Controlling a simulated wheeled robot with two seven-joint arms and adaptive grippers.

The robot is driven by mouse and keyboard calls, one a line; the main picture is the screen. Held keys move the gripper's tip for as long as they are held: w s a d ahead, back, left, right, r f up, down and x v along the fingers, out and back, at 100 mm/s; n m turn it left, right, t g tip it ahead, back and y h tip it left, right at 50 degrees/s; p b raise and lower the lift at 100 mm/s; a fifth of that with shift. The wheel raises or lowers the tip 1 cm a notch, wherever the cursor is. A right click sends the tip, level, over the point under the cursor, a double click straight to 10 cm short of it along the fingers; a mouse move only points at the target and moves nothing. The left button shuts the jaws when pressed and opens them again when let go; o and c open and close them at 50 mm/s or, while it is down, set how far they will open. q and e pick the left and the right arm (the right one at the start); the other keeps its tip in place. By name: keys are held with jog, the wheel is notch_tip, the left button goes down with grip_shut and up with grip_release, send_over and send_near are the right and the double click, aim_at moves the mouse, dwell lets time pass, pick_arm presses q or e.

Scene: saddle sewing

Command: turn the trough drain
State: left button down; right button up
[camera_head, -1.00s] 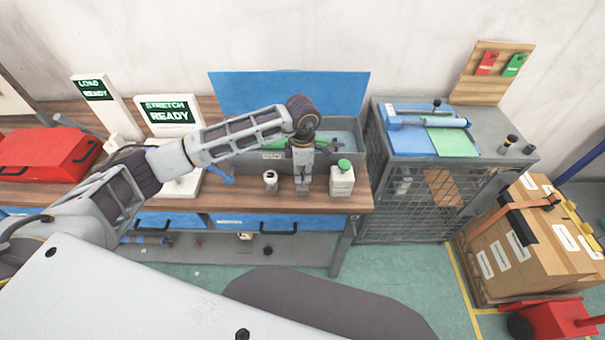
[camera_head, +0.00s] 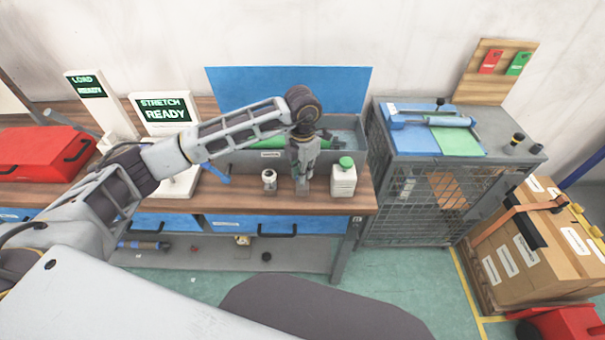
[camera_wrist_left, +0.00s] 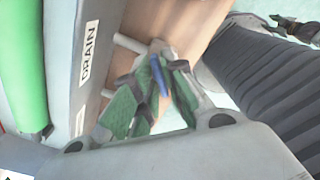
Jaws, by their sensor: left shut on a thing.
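The grey trough (camera_head: 345,157) stands at the back of the bench under a raised blue lid (camera_head: 290,90). In the left wrist view its wall carries a DRAIN label (camera_wrist_left: 90,50), with a pale pipe (camera_wrist_left: 130,43) sticking out beside it. A blue drain lever (camera_wrist_left: 158,74) sits between the green pads of my left gripper (camera_wrist_left: 156,92), which is shut on it. In the head view my left gripper (camera_head: 303,187) points down in front of the trough and hides the lever. My right gripper is not in view.
A white bottle with a green cap (camera_head: 343,178) stands close right of my left gripper, and a small white jar (camera_head: 269,181) close left. A green roll (camera_wrist_left: 15,65) lies in the trough. A wire-mesh cabinet (camera_head: 430,190) stands to the right.

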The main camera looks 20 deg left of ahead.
pick_arm(q)
jog(key=shift+n, duration=0.4)
jog(key=c, duration=1.4)
grip_release()
jog(key=shift+r, duration=6)
jog(key=shift+s, duration=0.1)
